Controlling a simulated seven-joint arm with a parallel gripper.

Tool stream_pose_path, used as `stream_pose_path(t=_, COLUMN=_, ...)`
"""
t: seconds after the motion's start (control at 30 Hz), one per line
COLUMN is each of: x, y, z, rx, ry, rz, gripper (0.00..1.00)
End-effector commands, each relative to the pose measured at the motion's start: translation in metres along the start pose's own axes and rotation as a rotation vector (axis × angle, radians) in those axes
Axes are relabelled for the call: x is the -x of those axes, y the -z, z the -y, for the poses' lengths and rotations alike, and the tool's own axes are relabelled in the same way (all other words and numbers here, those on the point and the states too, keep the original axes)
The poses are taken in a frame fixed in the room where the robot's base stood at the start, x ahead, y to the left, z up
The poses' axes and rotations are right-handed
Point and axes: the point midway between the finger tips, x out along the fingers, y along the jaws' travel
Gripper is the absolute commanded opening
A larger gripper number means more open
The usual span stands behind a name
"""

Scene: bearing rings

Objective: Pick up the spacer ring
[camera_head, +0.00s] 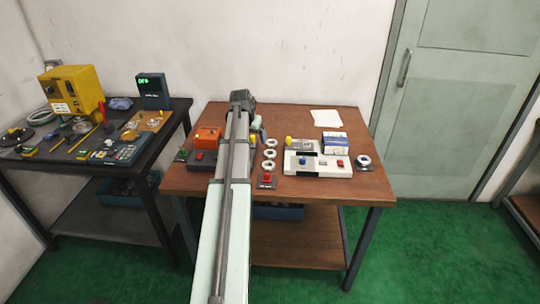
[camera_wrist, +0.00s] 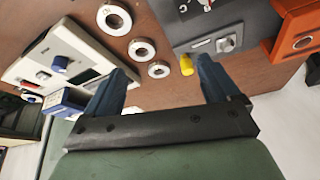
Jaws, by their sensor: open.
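Three pale metal rings lie flat in a row on the wooden table. In the head view they are the far ring (camera_head: 275,142), the middle ring (camera_head: 275,154) and the near ring (camera_head: 274,166), just right of my arm. The wrist view shows a large ring (camera_wrist: 102,18), a medium ring (camera_wrist: 132,50) and a small ring (camera_wrist: 151,70). Which one is the spacer ring I cannot tell. My gripper (camera_wrist: 160,68) is open and empty, its blue fingers apart, with the small ring seen between the fingertips. In the head view it is partly hidden behind my arm.
A white control box (camera_head: 318,170) and a blue-white carton (camera_head: 336,143) stand right of the rings. Another ring (camera_head: 363,165) sits on a dark base farther right. An orange box (camera_head: 206,137) stands left of my arm. A red button unit (camera_head: 267,178) is at the front.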

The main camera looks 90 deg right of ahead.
Motion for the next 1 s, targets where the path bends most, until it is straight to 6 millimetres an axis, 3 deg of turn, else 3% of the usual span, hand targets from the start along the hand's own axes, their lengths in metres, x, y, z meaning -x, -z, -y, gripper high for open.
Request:
stream_pose_path(t=0.1, x=0.002, y=0.012, z=-0.025, rx=-0.020, ry=-0.016, rz=0.000, gripper=0.89)
stream_pose_path(t=0.23, x=0.001, y=0.017, z=-0.037, rx=-0.027, ry=-0.024, rz=0.001, gripper=0.89)
stream_pose_path(t=0.37, x=-0.012, y=0.017, z=-0.038, rx=-0.028, ry=-0.025, rz=0.002, gripper=0.89)
stream_pose_path(t=0.73, x=-0.070, y=0.018, z=-0.039, rx=-0.028, ry=-0.025, rz=0.002, gripper=0.89)
stream_pose_path(t=1.0, x=-0.084, y=0.018, z=-0.040, rx=-0.028, ry=-0.024, rz=0.001, gripper=0.89)
